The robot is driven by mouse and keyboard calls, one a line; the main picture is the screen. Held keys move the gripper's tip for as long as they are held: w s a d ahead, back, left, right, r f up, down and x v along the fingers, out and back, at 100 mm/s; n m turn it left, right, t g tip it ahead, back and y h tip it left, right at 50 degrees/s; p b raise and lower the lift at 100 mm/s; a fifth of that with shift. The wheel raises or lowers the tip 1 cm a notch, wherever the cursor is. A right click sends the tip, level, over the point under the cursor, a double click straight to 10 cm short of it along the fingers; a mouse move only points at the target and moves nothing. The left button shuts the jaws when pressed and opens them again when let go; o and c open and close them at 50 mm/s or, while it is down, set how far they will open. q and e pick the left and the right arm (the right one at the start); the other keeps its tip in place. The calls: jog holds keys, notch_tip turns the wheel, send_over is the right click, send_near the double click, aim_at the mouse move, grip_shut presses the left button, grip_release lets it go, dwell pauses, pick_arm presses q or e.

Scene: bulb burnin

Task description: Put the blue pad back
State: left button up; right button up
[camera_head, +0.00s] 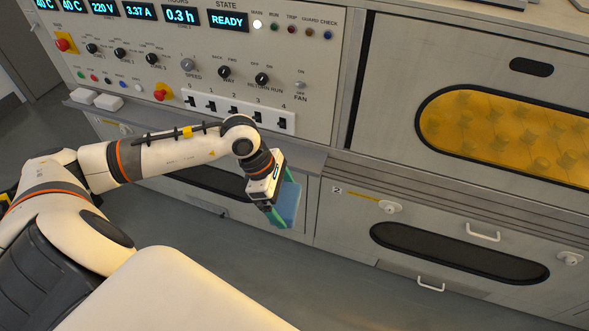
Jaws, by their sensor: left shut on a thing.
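A blue pad (288,203) is held in my left gripper (273,208), which has greenish fingers and points downward. The gripper is shut on the pad, in front of the edge of the grey ledge below the control panel. The pad hangs tilted in the air, apart from the floor. The far finger is partly hidden by the pad. My right gripper is not in view.
A control panel (210,70) with knobs, switches and a READY display (228,20) stands behind the arm. A cabinet with a yellow window (505,135) is at right. The floor (240,260) is clear.

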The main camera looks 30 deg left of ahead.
pick_arm(q)
jog(key=w+a+f+n+t+y+b, duration=0.4)
jog(key=a+n+b, duration=0.3)
jog(key=n+b, duration=0.65)
jog(key=w+a+n+p, duration=0.1)
jog(key=w, duration=0.4)
jog(key=w+a+g+p, duration=0.1)
jog(key=w, duration=0.5)
jog(key=w+a+n+y+p, duration=0.1)
jog(key=w, duration=0.4)
jog(key=shift+w+a+n, duration=0.3)
jog(key=shift+w+n, duration=0.05)
jog(key=shift+w, duration=0.05)
notch_tip(320, 180, down, 4)
jog(key=shift+r+g, duration=0.2)
jog(key=shift+g, duration=0.1)
jog(key=shift+f, duration=0.1)
jog(key=o, duration=0.6)
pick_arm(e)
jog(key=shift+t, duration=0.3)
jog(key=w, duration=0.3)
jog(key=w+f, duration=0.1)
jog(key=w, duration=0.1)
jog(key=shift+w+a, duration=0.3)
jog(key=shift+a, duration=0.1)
